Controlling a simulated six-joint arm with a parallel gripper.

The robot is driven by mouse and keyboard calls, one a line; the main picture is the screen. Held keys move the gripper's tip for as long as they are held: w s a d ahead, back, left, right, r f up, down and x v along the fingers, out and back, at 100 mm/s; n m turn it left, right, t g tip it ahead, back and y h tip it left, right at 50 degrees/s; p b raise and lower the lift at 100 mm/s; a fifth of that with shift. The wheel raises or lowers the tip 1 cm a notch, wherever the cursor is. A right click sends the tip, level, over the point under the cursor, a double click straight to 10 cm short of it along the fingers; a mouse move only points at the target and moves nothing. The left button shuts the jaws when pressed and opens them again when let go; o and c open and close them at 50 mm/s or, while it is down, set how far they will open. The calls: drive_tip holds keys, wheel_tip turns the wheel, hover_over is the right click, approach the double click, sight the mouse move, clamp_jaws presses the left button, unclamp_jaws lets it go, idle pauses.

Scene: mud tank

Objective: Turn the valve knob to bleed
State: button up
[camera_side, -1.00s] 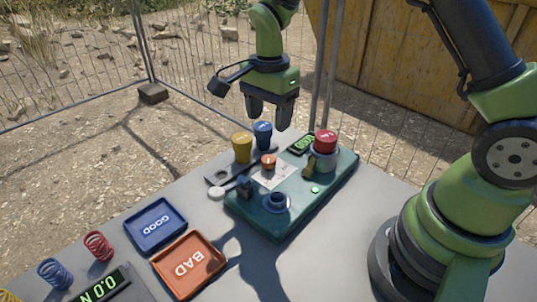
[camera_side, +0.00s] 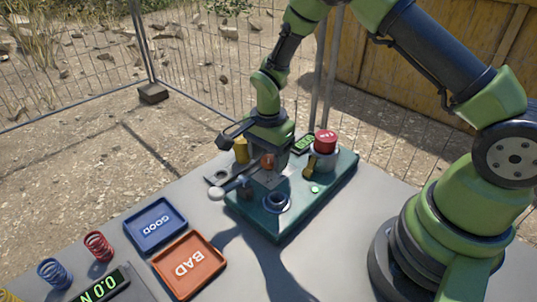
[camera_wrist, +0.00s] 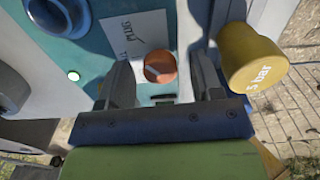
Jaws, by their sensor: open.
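A small orange knob (camera_side: 267,161), which looks like the valve knob, stands on the teal panel (camera_side: 284,222). In the wrist view the orange knob (camera_wrist: 160,66) has a pale mark on its top, beside a white label card (camera_wrist: 133,35) with partly readable print. My gripper (camera_side: 269,170) is open and low over the panel, pointing down. In the wrist view my gripper (camera_wrist: 163,80) has one finger to each side of the knob, with visible gaps. I cannot tell how deep the fingers reach. My gripper partly hides the knob and card in the side view.
A yellow weight marked "5 bar" (camera_wrist: 252,58) stands close to my right finger in the wrist view. GOOD (camera_side: 156,224) and BAD (camera_side: 188,264) trays lie left.

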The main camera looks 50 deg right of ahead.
drive_tip(key=c, duration=0.9)
drive_tip(key=shift+c, duration=0.2)
drive_tip(key=shift+n, duration=0.3)
drive_tip(key=n, duration=0.4)
drive_tip(key=shift+n, duration=0.4)
drive_tip(key=n, duration=0.4)
drive_tip(key=shift+n, duration=0.3)
drive_tip(key=n, duration=0.5)
drive_tip(key=shift+n, duration=2.4)
